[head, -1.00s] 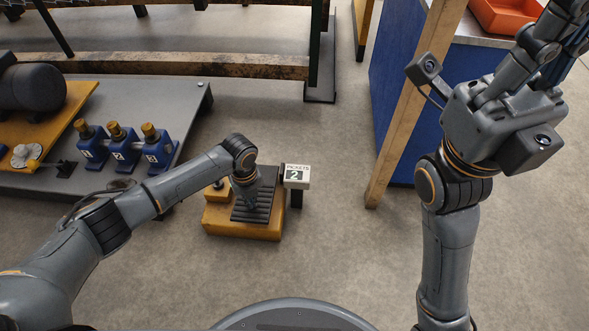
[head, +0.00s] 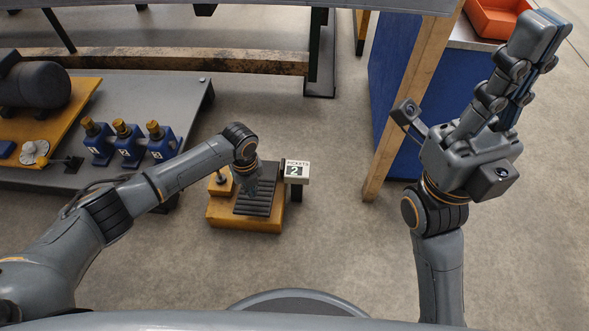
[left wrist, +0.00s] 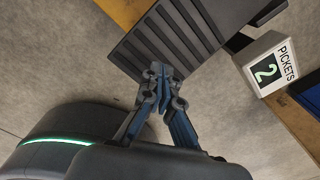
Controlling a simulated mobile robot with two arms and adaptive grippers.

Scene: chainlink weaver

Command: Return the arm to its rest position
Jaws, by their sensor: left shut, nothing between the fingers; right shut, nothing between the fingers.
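My left arm (head: 170,180) reaches in from the left in the head view. Its gripper (head: 250,190) points down over the dark ribbed pedal (head: 258,200) on a yellow base (head: 235,222). In the left wrist view the left gripper (left wrist: 158,75) is shut and empty, with its fingertips in front of the ribbed pedal (left wrist: 190,30); I cannot tell whether they touch it. My right gripper (head: 540,40) is raised at the right of the head view, fingers together, pointing up, with nothing in it.
A "PICKETS 2" sign (head: 296,172) stands right beside the pedal; it also shows in the left wrist view (left wrist: 268,66). A wooden post (head: 405,115) and blue cabinet (head: 395,150) stand near my right arm. A grey platform (head: 185,95) holds several blue units. Open floor lies between.

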